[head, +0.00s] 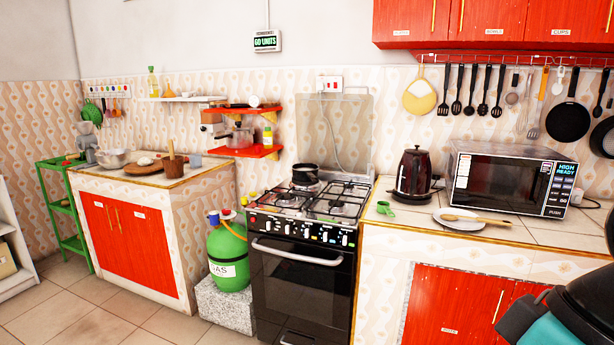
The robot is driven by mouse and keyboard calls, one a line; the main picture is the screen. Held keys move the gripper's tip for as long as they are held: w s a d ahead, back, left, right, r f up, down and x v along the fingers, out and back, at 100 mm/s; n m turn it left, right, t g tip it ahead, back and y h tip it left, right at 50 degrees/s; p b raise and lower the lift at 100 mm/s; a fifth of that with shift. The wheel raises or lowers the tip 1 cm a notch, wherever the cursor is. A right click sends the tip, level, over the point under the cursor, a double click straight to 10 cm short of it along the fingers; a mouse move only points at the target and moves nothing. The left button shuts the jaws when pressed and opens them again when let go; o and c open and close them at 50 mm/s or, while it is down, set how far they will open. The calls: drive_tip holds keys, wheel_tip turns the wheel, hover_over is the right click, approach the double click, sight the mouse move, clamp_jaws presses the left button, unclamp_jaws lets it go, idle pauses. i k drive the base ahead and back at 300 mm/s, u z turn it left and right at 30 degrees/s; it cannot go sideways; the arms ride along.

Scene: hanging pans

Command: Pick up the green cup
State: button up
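A small green cup (385,208) sits on the tiled top of the right counter (480,243), near its left edge beside the stove. It is just left of and in front of the dark kettle, apart from it. It is small in the picture, so its exact pose is hard to tell. A black and teal part of my own arm shows at the lower right corner, well right of the cup. My gripper's fingers are not in view.
The kettle (414,174) and microwave (508,181) stand behind the cup. A white plate (446,220) with a wooden utensil lies to its right. The stove (304,268) is left of the counter. Pans and utensils hang above. Floor is clear at lower left.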

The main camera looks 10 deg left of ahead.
sight(387, 212)
drive_tip(key=z, duration=0.1)
drive_tip(key=i, duration=2.3)
drive_tip(key=u, duration=0.2)
